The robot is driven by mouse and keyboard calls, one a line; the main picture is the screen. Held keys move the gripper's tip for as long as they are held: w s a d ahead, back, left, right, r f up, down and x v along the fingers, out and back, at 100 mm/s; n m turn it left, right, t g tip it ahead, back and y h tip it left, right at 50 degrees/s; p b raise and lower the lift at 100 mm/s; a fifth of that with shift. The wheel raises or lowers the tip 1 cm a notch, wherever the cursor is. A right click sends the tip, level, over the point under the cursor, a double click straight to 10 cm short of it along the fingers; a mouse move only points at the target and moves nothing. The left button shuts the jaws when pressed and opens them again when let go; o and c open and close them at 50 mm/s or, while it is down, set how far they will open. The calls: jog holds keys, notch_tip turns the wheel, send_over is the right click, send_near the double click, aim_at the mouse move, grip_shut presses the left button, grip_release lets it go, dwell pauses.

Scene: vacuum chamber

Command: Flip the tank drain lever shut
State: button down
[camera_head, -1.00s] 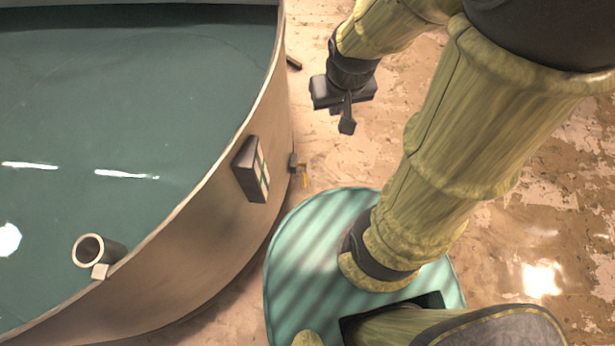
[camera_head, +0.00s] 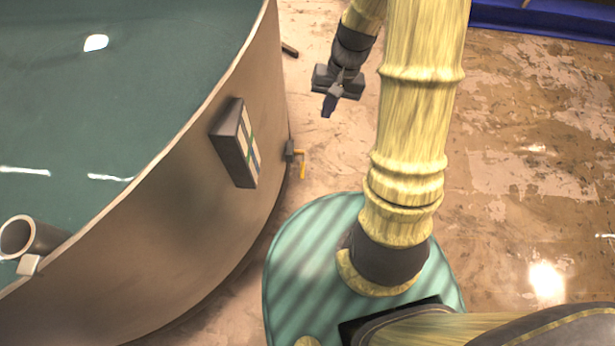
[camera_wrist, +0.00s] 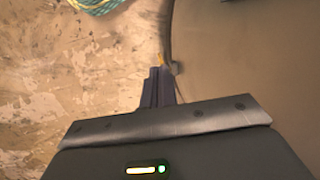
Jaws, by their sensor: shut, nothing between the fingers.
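The tank (camera_head: 200,215) is a large round vessel of greenish water filling the left of the head view. Its drain valve (camera_head: 290,151) sticks out low on the outer wall, with a yellow lever (camera_head: 302,164) that bends downward in the picture. My gripper (camera_head: 328,106) is shut and empty, above and to the right of the valve in the head view, apart from it. In the wrist view my shut fingers (camera_wrist: 158,75) point toward the small yellow lever (camera_wrist: 161,58), which shows just past their tips beside the tank wall (camera_wrist: 240,60). The lever is partly hidden there.
A box with a light, striped face (camera_head: 236,143) is fixed to the tank wall. A grey pipe (camera_head: 32,237) sits at the rim. A dark bar (camera_head: 290,49) lies near the wall. A blue object (camera_head: 545,20) stands at the far right. The patchy floor right of my arm is clear.

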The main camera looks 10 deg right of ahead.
jog(key=w+d+f+m+t+y+b, duration=0.2)
jog(key=f+b, duration=0.9)
jog(key=f, duration=0.9)
jog(key=w+d+f+m+t+y+b, duration=0.3)
jog(key=w+f+y+b, duration=0.3)
jog(key=f+b, duration=0.6)
jog(key=w+d+f+m+t+y+b, duration=0.2)
jog(key=f+b, duration=0.9)
jog(key=f, duration=1.7)
jog(key=w+m+t+y, duration=0.1)
jog(key=m+y, duration=0.1)
jog(key=m, duration=0.1)
jog(key=shift+w+d+f+y+b, duration=0.2)
jog(key=shift+w+y+b, duration=0.1)
jog(key=shift+w+b, duration=0.1)
jog(key=shift+a, duration=0.1)
jog(key=b+x, duration=0.5)
jog(key=x, duration=0.5)
jog(key=shift+s+r+b, duration=0.5)
jog(key=shift+s+r, duration=0.85)
jog(key=shift+s, duration=0.15)
